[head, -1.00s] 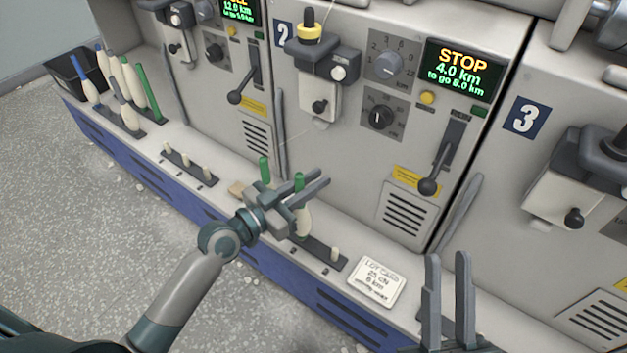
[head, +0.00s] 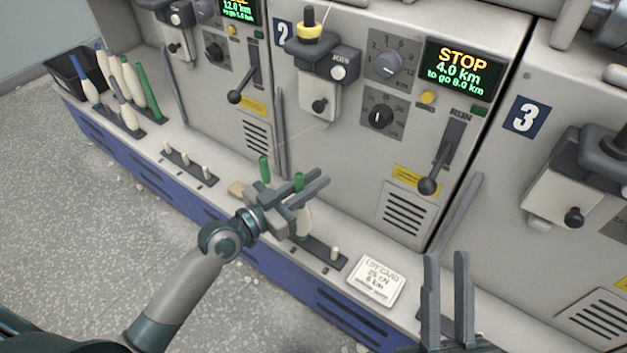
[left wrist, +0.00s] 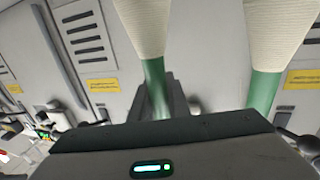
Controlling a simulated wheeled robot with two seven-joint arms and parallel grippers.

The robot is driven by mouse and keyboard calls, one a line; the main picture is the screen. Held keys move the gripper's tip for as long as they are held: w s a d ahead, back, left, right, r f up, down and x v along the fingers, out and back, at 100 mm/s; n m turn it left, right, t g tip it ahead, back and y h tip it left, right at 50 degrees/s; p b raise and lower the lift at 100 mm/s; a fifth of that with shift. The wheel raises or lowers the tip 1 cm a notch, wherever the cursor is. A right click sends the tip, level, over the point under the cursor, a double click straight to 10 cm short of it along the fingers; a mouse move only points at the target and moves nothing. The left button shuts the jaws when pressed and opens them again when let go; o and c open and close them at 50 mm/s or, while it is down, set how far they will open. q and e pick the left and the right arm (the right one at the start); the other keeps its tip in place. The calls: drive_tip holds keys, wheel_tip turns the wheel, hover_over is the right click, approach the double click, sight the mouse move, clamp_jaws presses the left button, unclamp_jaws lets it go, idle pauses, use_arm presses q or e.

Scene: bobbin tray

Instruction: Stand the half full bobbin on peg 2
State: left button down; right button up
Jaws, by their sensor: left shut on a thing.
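My left gripper (head: 308,190) is shut on a green-topped bobbin (head: 304,222) wound with cream thread. The bobbin's wound part hangs below the fingers, upright or nearly so, over the dark peg strip (head: 325,252). I cannot tell whether its foot is on a peg. A second green-topped bobbin (head: 264,168) stands just left of the gripper, its lower part hidden. In the left wrist view the held bobbin (left wrist: 153,85) and the other bobbin (left wrist: 265,90) both show cream thread. My right gripper (head: 448,290) is open and empty.
A lot card (head: 376,281) lies right of the strip. Another strip with bare pegs (head: 188,164), several bobbins (head: 132,85) and a black bin (head: 72,75) are at left. Machine fronts (head: 330,160) with levers rise behind the ledge.

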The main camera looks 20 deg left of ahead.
use_arm(q)
drive_tip(key=shift+f+b, duration=0.35)
drive_tip(key=shift+f, duration=0.1)
drive_tip(key=c, duration=2)
unclamp_jaws()
drive_tip(key=shift+s+a, duration=0.1)
drive_tip(key=shift+b+v, duration=0.7)
drive_tip(key=shift+v, duration=4.7)
